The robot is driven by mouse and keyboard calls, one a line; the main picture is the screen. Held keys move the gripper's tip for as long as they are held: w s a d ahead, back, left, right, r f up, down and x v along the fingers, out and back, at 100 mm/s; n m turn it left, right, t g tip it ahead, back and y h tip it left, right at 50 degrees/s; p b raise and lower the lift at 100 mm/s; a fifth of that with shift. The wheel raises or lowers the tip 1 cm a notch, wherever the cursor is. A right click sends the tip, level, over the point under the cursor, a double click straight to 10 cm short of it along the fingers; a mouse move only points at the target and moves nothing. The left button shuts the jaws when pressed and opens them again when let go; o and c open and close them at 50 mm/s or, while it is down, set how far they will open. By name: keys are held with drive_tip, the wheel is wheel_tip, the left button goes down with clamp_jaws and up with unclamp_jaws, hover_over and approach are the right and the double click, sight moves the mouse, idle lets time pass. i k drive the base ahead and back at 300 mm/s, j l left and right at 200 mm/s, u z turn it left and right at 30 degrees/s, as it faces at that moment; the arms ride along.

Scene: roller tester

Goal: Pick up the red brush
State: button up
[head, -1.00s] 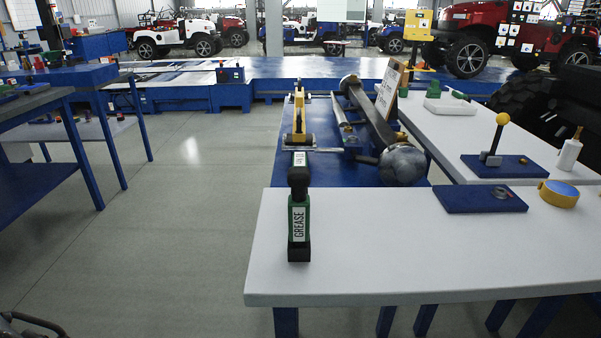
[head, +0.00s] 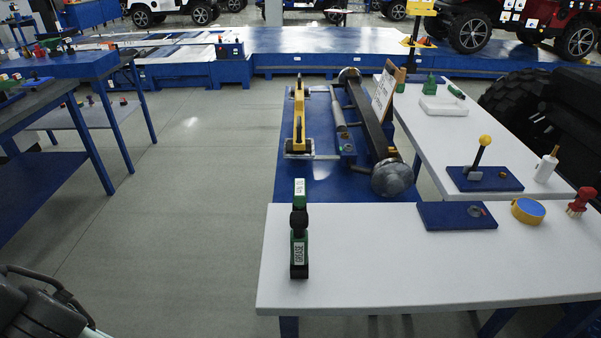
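My gripper is not clearly in view. Only a dark part of my own body with a cable loop shows at the bottom left of the head view.
The white table (head: 420,275) bears a green-and-black grease item (head: 299,252), a blue plate (head: 457,216) and a yellow-and-blue round item (head: 528,210). A blue bench (head: 300,187) with a metal axle (head: 392,177) lies behind. Grey floor (head: 180,220) is open to the left.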

sight(577, 208)
drive_tip(key=z, duration=1.5)
